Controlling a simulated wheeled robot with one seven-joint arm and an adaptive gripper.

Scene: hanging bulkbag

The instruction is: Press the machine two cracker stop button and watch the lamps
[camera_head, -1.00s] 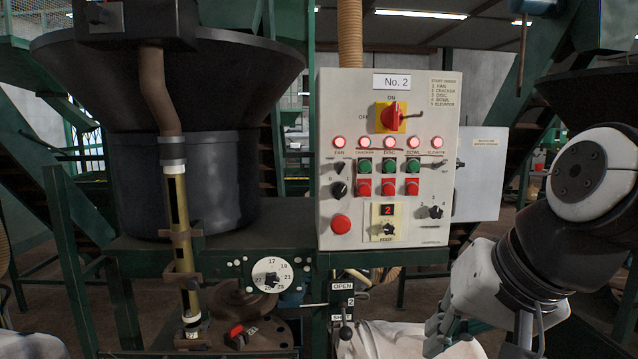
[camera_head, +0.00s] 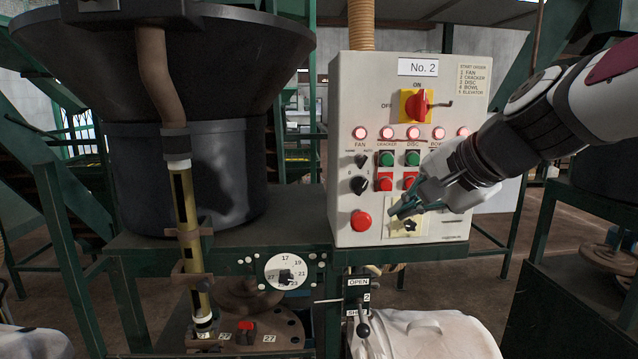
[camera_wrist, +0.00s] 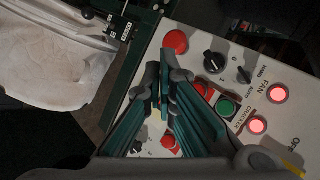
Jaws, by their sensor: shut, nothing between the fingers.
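The No. 2 panel (camera_head: 345,90) faces me with its row of lamps glowing pinkish red, including the cracker lamp (camera_head: 386,132). The red cracker stop button (camera_head: 384,185) sits below the green cracker start button (camera_head: 386,160). My gripper (camera_head: 393,212) is shut and empty in front of the lower panel, its tips just below the stop button in the picture. In the wrist view my gripper's fingers (camera_wrist: 160,78) lie together beside the red cracker button (camera_wrist: 201,88); the green one (camera_wrist: 227,107) is next to it. I cannot tell whether the tips touch the panel.
A larger red button (camera_head: 361,221) and a black selector knob (camera_head: 358,185) are left of my gripper. The red main switch (camera_head: 415,105) is above the lamps. My arm covers the panel's right-hand buttons. A white bag (camera_head: 425,335) hangs below the panel.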

